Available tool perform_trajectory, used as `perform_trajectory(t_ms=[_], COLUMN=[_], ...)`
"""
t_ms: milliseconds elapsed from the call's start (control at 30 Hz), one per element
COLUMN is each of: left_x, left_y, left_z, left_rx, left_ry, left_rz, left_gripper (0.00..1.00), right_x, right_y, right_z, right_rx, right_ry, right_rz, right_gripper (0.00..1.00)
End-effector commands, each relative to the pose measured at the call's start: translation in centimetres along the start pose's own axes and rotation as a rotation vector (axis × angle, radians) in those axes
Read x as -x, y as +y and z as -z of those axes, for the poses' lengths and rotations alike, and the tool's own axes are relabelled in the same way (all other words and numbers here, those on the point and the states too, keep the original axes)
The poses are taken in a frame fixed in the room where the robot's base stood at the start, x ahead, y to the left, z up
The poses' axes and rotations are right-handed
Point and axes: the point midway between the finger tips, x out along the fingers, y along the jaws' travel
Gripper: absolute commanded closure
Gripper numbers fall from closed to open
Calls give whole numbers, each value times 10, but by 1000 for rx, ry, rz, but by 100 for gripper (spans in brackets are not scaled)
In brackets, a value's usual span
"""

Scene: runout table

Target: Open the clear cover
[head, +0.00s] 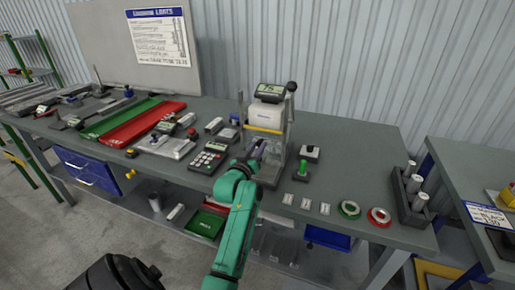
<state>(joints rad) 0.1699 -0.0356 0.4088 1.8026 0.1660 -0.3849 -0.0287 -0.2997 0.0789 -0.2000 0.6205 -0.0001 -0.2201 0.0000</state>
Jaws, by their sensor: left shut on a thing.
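A bench tester with a white head and a small dark display (270,92) stands on the grey table. The clear cover (276,158) is a see-through panel at the front of the tester, below the yellow strip; its edges are hard to make out. My left gripper (258,151) is at the front of the cover, shut on part of it, likely its handle. The fingertips are small and the exact grip is partly hidden by my green arm.
Green and red rings (379,216) and a dark rack of cylinders (411,203) are farther right. Red and green trays (140,123) lie left.

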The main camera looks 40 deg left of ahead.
Motion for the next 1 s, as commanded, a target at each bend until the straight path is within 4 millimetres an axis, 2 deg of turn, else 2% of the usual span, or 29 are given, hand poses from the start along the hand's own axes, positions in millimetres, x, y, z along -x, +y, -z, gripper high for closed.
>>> perform_trajectory(t_ms=[567,667,900,1000], left_x=[0,0,0,0], left_y=[0,3,20,25], left_z=[2,16,85,108], left_rx=[0,-1,-3,-1], left_ry=[-2,-1,1,0], left_rz=[1,0,-1,-1], left_gripper=[100,100,100,100], right_x=[2,15,76,95], right_y=[0,0,2,2], right_z=[0,1,6,8], right_rx=[0,0,0,0], right_ry=[0,0,-1,-1], right_rz=[0,0,0,0], right_gripper=[29,29,29,29])
